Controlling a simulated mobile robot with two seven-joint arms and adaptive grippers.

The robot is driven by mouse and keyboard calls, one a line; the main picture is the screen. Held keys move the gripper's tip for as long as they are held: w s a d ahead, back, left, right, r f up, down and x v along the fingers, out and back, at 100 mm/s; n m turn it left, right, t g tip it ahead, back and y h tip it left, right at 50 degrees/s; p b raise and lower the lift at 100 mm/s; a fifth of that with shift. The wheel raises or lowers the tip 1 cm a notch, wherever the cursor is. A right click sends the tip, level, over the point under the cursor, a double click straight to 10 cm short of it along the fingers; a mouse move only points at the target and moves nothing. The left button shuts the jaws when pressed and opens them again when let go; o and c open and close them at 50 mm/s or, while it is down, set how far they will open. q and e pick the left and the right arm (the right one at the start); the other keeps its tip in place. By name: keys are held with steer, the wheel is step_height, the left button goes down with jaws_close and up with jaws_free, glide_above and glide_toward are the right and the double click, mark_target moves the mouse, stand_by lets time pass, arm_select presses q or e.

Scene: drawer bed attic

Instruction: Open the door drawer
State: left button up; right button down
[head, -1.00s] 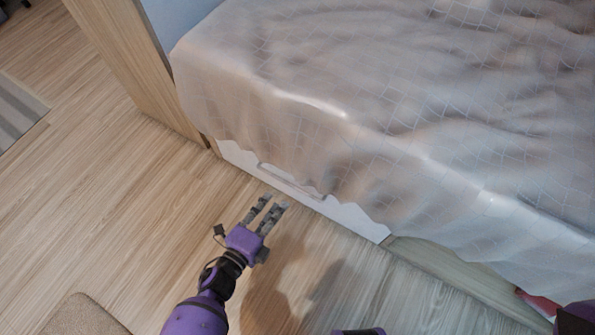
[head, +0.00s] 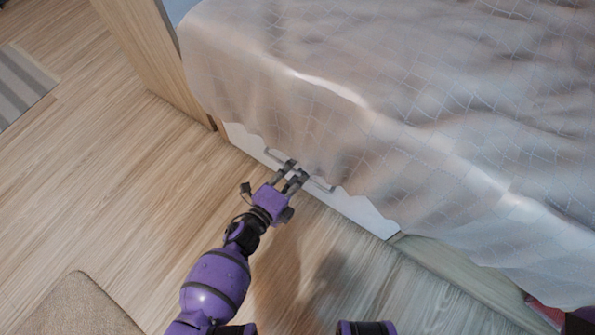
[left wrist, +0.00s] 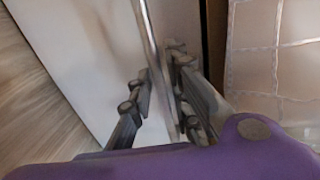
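The white drawer front (head: 362,213) is low under the bed, and the bedspread hangs over its top edge. Its thin bar handle (head: 318,184) runs along the front, partly hidden by my fingers. My left gripper (head: 293,170) reaches to the handle from the floor side. In the left wrist view the handle bar (left wrist: 152,40) passes between the two fingers of my left gripper (left wrist: 162,80). The fingers are apart, with a gap showing beside the bar. The drawer front looks flush with the bed base. My right gripper is not in view.
The bed (head: 430,120) with its draped bedspread fills the upper right. A wooden panel (head: 150,50) stands at the bed's left end. The wood floor (head: 130,180) in front is clear, with a beige mat (head: 75,310) at lower left and a striped rug (head: 20,85) at far left.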

arm_select(q)
steer(key=c, duration=0.3)
jaws_close()
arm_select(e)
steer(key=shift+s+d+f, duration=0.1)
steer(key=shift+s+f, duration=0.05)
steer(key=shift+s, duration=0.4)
arm_select(q)
steer(key=shift+s, duration=0.1)
